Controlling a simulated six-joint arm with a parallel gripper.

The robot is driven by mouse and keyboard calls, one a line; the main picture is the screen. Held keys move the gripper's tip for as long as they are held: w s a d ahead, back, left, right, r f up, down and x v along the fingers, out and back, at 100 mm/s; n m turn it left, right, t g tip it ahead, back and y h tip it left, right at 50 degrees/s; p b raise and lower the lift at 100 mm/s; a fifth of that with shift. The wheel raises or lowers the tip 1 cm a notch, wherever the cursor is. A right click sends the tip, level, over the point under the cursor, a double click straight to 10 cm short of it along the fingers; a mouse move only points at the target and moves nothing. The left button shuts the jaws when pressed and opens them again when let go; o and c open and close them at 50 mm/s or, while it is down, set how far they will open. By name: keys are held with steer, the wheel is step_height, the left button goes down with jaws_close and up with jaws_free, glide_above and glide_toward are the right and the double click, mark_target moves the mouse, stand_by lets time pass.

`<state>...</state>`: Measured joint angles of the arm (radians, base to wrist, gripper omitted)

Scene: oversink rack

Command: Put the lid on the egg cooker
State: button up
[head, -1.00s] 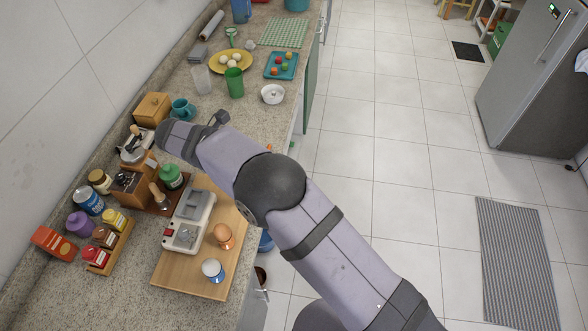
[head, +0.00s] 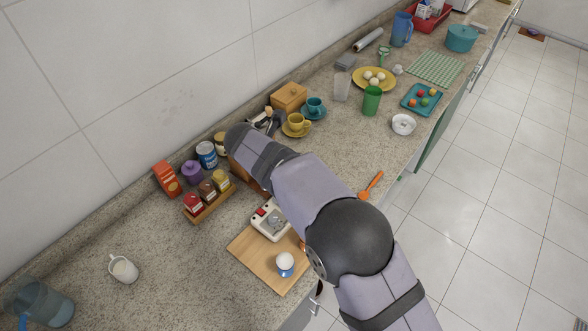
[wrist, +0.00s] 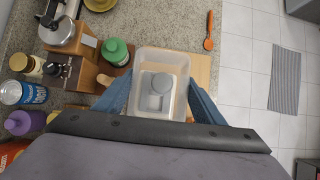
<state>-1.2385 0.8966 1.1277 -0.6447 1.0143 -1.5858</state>
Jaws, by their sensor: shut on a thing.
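The egg cooker (head: 270,222) is a white appliance with a red switch. It sits on a wooden board (head: 262,262), partly covered by my arm in the head view. My gripper (wrist: 160,95) shows two blue fingers in the wrist view, shut on a clear rectangular lid (wrist: 175,56) between them. A grey round part shows at the lid's middle; I cannot tell whether it is the knob or lies below. The lid covers most of what is beneath it, and its gap to the cooker cannot be told. In the head view the gripper is hidden behind my arm.
An egg in a blue-and-white cup (head: 285,264) stands on the board's front. A spice rack (head: 208,203), a blue can (head: 206,155) and a green-lidded jar (wrist: 116,51) stand nearby. An orange spoon (head: 370,185) lies right. A white cup (head: 123,268) stands left, with bare counter around it.

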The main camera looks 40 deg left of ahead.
steer(key=shift+r+p, duration=0.1)
steer(key=shift+p, duration=0.25)
steer(key=shift+f+b, duration=1)
steer(key=shift+f, duration=1.65)
steer(key=shift+f+p, duration=0.1)
steer(key=shift+p, duration=0.35)
steer(key=shift+f, duration=0.95)
stand_by(0.8)
steer(key=o, duration=1.2)
steer(key=shift+c, duration=0.2)
steer(key=shift+b, duration=0.3)
